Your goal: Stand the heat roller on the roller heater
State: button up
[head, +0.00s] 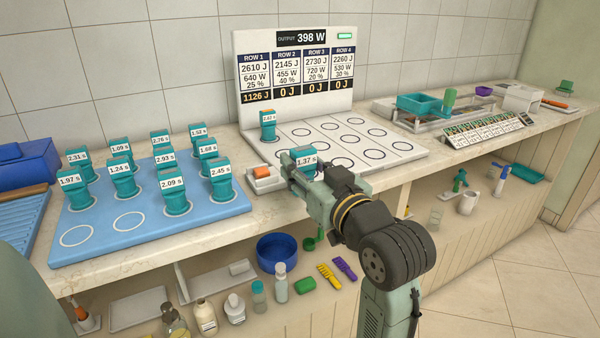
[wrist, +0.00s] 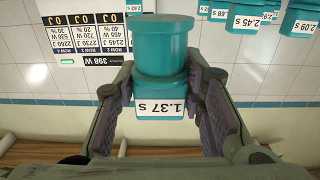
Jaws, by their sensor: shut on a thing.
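My gripper (head: 304,172) is shut on a teal heat roller labelled 1.37 s (head: 301,157). The fingers press on its two sides, and the roller also shows in the wrist view (wrist: 160,62), where its label is upside down. In the head view the held roller is in front of the near edge of the roller heater (head: 375,152), a white plate with rows of dark circles and an upright display panel (head: 300,70). My gripper hides much of the roller's lower part. Another teal roller (head: 268,128) stands at the heater's back left; the other visible circles are empty.
A blue mat (head: 185,222) at left holds several labelled teal rollers and has empty circles at its front. Teal bins (head: 420,104) and a card rack (head: 485,132) stand to the right.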

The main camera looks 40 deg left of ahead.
jog(key=shift+s+a+r, duration=0.1)
jog(key=shift+s+a, duration=0.1)
jog(key=shift+s, duration=0.25)
jog(key=w+a+p, duration=0.1)
jog(key=w+a, duration=0.1)
jog(key=w, duration=0.2)
jog(key=w+a+f, duration=0.1)
jog(key=w+a, duration=0.2)
jog(key=w, duration=0.1)
jog(key=w+a+p, duration=0.1)
jog(key=w+a, duration=0.2)
jog(key=w, duration=0.1)
jog(key=shift+w+a+f+p, duration=0.15)
jog(key=shift+w+a+p, duration=0.05)
jog(key=shift+w+p, duration=0.15)
jog(key=shift+w+a+f, duration=0.1)
jog(key=shift+w+f, duration=0.05)
jog(key=shift+f, duration=0.05)
jog(key=shift+f+p, duration=0.35)
jog(key=shift+f, duration=1.25)
jog(key=shift+f, duration=0.3)
jog(key=o, duration=1.2)
jog(key=shift+r, duration=0.1)
